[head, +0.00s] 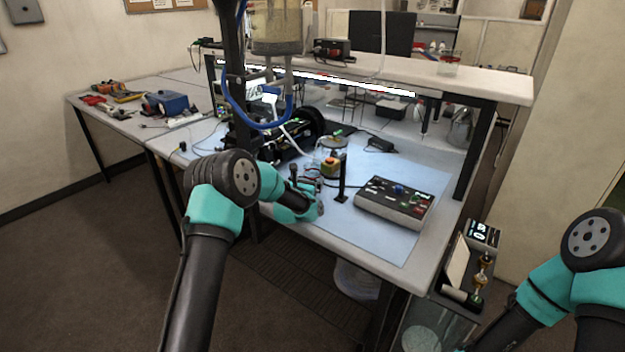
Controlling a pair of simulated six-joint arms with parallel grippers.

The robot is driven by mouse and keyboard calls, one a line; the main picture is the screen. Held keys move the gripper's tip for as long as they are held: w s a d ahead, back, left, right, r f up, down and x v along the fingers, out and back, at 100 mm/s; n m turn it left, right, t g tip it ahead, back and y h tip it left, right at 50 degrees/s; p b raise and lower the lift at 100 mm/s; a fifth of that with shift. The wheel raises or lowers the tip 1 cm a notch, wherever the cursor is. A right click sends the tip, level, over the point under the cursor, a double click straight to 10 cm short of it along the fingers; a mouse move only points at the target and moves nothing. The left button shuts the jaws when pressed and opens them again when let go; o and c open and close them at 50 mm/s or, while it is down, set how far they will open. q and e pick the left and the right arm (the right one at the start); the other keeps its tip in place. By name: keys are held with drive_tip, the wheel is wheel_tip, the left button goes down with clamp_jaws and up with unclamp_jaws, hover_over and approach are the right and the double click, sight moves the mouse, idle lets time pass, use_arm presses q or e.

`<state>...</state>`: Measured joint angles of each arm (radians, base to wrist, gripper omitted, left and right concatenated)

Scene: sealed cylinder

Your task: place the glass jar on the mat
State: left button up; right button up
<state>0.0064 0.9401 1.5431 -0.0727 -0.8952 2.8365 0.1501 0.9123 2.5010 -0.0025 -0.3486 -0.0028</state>
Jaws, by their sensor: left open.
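A small clear glass jar (332,145) seems to stand toward the back of the light blue mat (385,240), behind the yellow-and-red button box. My left gripper (311,190) is low over the mat's front left part, in front of the jar and apart from it. It is open; its fingers are small in the picture, and I see nothing clearly between them. The jar's lower part is partly hidden by items before it. My right arm comes in at the lower right, and its gripper is outside the picture.
A black control box (396,203) lies on the mat's right part. A button box (331,166) and a black upright post (342,178) stand close to my left gripper. A raised shelf (480,82) runs along the back. The mat's front right part is bare.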

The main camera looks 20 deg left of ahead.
sight(310, 177)
use_arm(q)
drive_tip(key=shift+w+d+f, duration=0.1)
drive_tip(key=shift+w, duration=1.1)
drive_tip(key=shift+w+d+f, duration=0.1)
drive_tip(key=shift+w, duration=1.1)
drive_tip(key=c, duration=1.1)
drive_tip(key=shift+r, duration=0.15)
drive_tip(key=shift+r, duration=1.55)
drive_tip(key=shift+s+d+r, duration=0.1)
drive_tip(key=shift+s+r, duration=0.05)
drive_tip(key=shift+s, duration=0.1)
drive_tip(key=s+d+r, duration=0.1)
drive_tip(key=s+d, duration=0.3)
drive_tip(key=s, duration=1.1)
drive_tip(key=shift+r, duration=0.2)
drive_tip(key=shift+d, duration=0.1)
